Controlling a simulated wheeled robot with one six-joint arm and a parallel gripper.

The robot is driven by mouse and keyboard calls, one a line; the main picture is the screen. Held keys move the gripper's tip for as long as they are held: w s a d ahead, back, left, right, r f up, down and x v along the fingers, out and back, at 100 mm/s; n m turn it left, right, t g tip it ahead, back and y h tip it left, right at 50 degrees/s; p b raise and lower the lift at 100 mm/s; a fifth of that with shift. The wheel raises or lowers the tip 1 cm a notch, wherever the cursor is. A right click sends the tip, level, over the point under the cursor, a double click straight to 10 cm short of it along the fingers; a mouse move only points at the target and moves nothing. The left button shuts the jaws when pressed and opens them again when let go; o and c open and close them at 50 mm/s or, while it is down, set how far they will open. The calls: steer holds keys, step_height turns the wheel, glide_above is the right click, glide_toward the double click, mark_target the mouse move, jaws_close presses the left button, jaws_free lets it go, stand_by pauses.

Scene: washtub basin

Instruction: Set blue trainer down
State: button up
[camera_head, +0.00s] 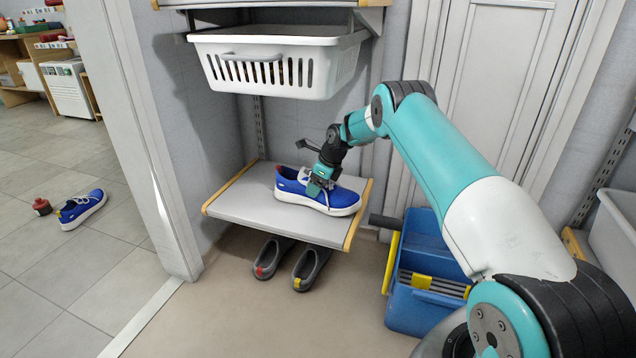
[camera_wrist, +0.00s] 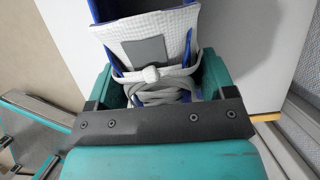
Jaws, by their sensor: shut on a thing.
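The blue trainer (camera_head: 338,200) has a white sole and grey-white laces. In the head view it is at the low grey shelf (camera_head: 250,208), upright, with its sole at or very near the shelf top; I cannot tell whether it bears fully on it. My gripper (camera_head: 317,187) is shut on the trainer from above, around its laced middle. In the wrist view the white tongue and laces of the trainer (camera_wrist: 160,75) show between the teal fingers (camera_wrist: 163,90). The gripper hides part of the trainer's side.
Grey slippers (camera_head: 310,268) lie under the shelf. A white basket (camera_head: 277,60) hangs above. A blue bucket (camera_head: 425,300) stands right. The shelf's left part is bare.

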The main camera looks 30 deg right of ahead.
steer(key=shift+f, duration=0.1)
steer(key=o, duration=1.1)
